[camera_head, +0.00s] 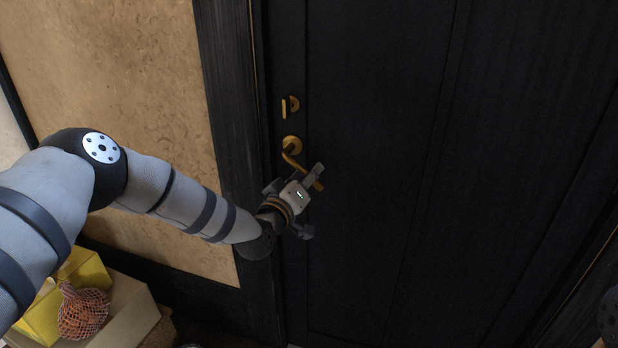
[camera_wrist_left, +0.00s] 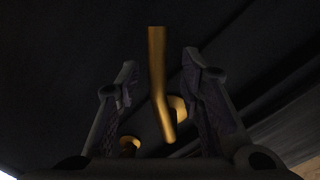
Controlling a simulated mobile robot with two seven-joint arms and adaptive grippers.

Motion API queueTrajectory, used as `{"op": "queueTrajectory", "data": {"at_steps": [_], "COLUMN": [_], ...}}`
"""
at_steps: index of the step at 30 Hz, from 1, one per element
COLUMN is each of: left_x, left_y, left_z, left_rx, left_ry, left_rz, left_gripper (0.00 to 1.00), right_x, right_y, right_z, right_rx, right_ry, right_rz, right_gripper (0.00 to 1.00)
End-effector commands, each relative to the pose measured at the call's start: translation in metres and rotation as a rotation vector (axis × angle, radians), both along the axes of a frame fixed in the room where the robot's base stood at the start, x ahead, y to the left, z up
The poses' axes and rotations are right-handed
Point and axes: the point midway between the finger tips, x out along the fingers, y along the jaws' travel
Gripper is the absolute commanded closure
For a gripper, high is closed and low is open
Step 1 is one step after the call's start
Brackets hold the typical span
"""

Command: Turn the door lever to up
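The brass door lever (camera_head: 292,158) sits on a round plate on the dark door (camera_head: 390,150), near the door's left edge. Its handle slopes down and to the right in the head view, and its end shows just past my gripper. My left gripper (camera_head: 313,186) is at the handle's outer part and hides some of it. In the left wrist view, the lever (camera_wrist_left: 157,65) stands between the two spread fingers of my left gripper (camera_wrist_left: 158,78), with dark gaps on both sides. The fingers look open, and I see no clear contact. My right gripper is out of view.
A brass lock fitting (camera_head: 291,105) is above the lever. A dark door frame (camera_head: 228,100) and tan wall (camera_head: 120,75) are on the left. A cardboard box (camera_head: 125,310), yellow box (camera_head: 90,268) and orange net bag (camera_head: 82,310) are at lower left. The door right of the lever is clear.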

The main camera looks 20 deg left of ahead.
Motion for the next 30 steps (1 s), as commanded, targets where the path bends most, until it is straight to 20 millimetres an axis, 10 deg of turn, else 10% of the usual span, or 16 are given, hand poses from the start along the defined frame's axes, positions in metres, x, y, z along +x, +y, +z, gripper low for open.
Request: {"op": "queueTrajectory", "data": {"at_steps": [7, 12, 30], "left_x": [0.002, 0.0019, 0.0045], "left_y": [-0.0006, -0.0004, -0.0009], "left_z": [0.0023, 0.0022, 0.0025], "left_rx": [0.0, 0.0, -0.007], "left_ry": [-0.002, -0.001, -0.002], "left_rz": [-0.001, 0.0, -0.002], "left_gripper": [0.65, 1.0, 1.0], "right_x": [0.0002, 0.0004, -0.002], "right_y": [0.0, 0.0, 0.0], "right_z": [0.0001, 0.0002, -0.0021], "right_rx": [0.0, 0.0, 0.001], "right_ry": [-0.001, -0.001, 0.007], "right_rz": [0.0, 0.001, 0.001], "right_gripper": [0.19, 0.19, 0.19]}}
